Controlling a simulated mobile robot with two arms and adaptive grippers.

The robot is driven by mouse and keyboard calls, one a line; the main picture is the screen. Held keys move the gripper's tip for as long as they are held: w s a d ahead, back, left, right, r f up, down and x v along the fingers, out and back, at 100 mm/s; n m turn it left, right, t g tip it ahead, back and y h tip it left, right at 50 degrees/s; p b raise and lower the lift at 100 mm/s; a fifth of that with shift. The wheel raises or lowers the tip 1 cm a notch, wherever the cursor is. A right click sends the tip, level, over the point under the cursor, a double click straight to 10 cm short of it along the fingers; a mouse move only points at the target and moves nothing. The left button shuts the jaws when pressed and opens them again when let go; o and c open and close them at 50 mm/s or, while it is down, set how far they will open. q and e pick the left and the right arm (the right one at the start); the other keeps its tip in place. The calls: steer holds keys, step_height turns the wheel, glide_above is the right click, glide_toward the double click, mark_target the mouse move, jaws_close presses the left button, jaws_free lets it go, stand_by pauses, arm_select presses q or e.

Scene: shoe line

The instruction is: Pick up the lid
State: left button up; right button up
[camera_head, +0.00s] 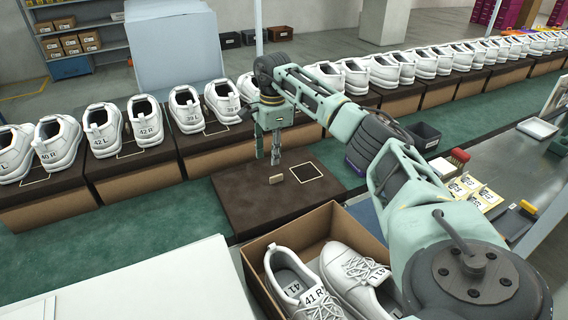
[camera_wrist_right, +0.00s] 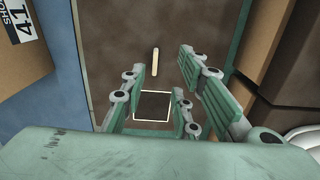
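The lid looks to be the dark brown flat panel (camera_head: 240,198) on the green surface, with a square white outline (camera_head: 307,171) and a small tan upright piece (camera_head: 276,179) on top. In the right wrist view, the lid (camera_wrist_right: 200,25) lies below my gripper, with the tan piece (camera_wrist_right: 155,62) and the outline (camera_wrist_right: 153,93) showing. My right gripper (camera_head: 268,159) points down over the lid's back part. In the wrist view its fingers (camera_wrist_right: 165,80) are apart with nothing between them; the tan piece appears beyond the fingertips. My left gripper is not in view.
An open brown shoebox (camera_head: 254,265) with a pair of white shoes (camera_head: 350,268) stands in front of the lid. White shoes on brown boxes (camera_head: 135,173) line the back. A white panel (camera_head: 150,285) is at front left. Labels and small bins lie on the right table (camera_head: 500,155).

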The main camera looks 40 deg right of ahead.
mark_target(276, 176)
steer(key=f, duration=0.3)
steer(key=shift+s+d, duration=0.1)
steer(key=shift+d, duration=0.25)
steer(key=shift+s+a+f, duration=0.1)
steer(key=shift+s+f, duration=0.05)
steer(key=shift+f, duration=0.1)
steer(key=f, duration=0.2)
steer(key=f+p, duration=0.1)
steer(key=shift+s+f, duration=0.25)
steer(key=shift+f, duration=0.05)
steer(key=shift+w+f, duration=0.1)
steer(key=shift+f, duration=0.5)
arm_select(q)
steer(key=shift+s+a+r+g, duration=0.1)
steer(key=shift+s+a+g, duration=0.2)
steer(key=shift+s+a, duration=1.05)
arm_select(e)
jaws_close()
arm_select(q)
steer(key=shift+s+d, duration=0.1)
